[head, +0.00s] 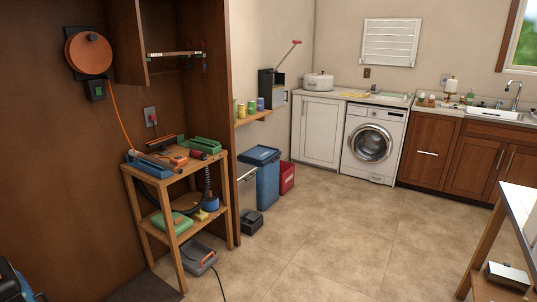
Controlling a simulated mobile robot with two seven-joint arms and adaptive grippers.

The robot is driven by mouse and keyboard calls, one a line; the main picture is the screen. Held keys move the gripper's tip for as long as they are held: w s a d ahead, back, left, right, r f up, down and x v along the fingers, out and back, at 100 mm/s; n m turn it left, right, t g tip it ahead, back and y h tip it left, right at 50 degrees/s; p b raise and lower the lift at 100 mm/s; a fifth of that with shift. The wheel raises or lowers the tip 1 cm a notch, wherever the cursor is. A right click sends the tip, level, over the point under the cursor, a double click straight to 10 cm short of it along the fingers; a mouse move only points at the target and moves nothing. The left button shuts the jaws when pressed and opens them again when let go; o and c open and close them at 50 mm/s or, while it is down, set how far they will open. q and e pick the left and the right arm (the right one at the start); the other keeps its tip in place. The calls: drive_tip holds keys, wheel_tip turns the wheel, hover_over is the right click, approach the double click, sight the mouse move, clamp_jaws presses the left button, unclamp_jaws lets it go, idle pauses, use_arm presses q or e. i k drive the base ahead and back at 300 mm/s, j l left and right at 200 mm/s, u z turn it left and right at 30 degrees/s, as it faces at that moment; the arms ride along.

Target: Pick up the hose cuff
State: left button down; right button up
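I cannot pick out the hose cuff for certain. A dark ribbed hose (150,196) curves down at the left side of a wooden shelf stand (177,176). Another dark curved piece (207,181) stands above a blue object (211,203) on the middle shelf. Small red, green, blue and black tools crowd the stand's top, including a red and black piece (197,154); any of these is too small to name surely. Neither of my grippers shows in the head view.
A blue bin (267,182), a red box (287,177) and a small dark box (251,222) stand right of the stand. A grey and orange item (199,260) lies beneath it, with a cord across the floor. The tiled floor (335,230) is mostly clear. A table (519,210) edges in at right.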

sight(193, 153)
drive_tip(key=i, duration=2.65)
drive_tip(key=i+l+u, duration=0.15)
drive_tip(key=i, duration=0.45)
drive_tip(key=i+l+u, duration=0.2)
drive_tip(key=i, duration=0.4)
